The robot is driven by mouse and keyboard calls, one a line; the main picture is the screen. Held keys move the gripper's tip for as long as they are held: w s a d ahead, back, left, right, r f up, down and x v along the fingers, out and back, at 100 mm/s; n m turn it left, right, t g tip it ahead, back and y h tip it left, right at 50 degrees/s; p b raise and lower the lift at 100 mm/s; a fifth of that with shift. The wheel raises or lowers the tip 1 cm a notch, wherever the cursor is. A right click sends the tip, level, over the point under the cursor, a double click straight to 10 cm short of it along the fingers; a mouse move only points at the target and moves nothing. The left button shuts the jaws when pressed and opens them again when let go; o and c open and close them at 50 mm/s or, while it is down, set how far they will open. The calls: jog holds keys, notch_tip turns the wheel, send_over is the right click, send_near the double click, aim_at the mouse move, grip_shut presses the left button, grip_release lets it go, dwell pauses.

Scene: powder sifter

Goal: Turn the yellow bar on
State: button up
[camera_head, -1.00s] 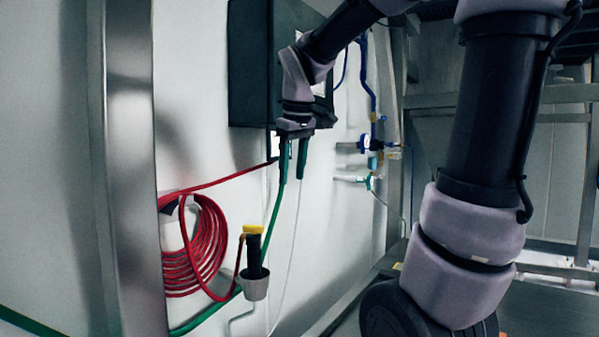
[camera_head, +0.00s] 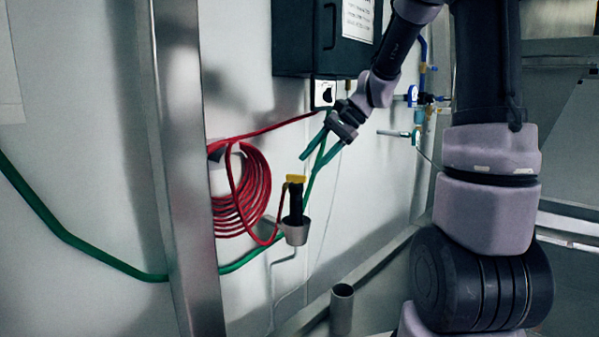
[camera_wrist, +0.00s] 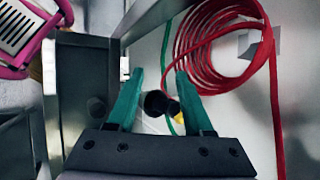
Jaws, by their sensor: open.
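The yellow bar (camera_head: 296,178) sits on top of a black cylindrical handle (camera_head: 296,203), which stands upright in a grey cup (camera_head: 296,234) by the wall. In the wrist view a bit of yellow (camera_wrist: 178,116) shows beside a dark round shape between my fingers, partly hidden by the right finger. My gripper (camera_head: 312,163) has green fingers, is open and empty, and is above and slightly right of the yellow bar in the head view. I cannot tell whether a finger touches anything. It also shows in the wrist view (camera_wrist: 158,75).
A coiled red hose (camera_head: 252,190) hangs on the wall left of the bar. A dark box (camera_head: 310,35) with a black switch (camera_head: 325,94) below is above. A metal post (camera_head: 185,170) stands at left. A green hose (camera_head: 90,255) runs low along the wall.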

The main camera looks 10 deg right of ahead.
jog(key=w+d+f+m+t+y, duration=0.3)
jog(key=w+m, duration=0.4)
jog(key=m, duration=0.1)
jog(key=m+t, duration=0.3)
jog(key=m, duration=0.3)
send_near(296, 175)
jog(key=x, duration=1)
jog(key=shift+w+d, duration=0.1)
jog(key=shift+w, duration=0.2)
jog(key=shift+c, duration=0.3)
grip_shut()
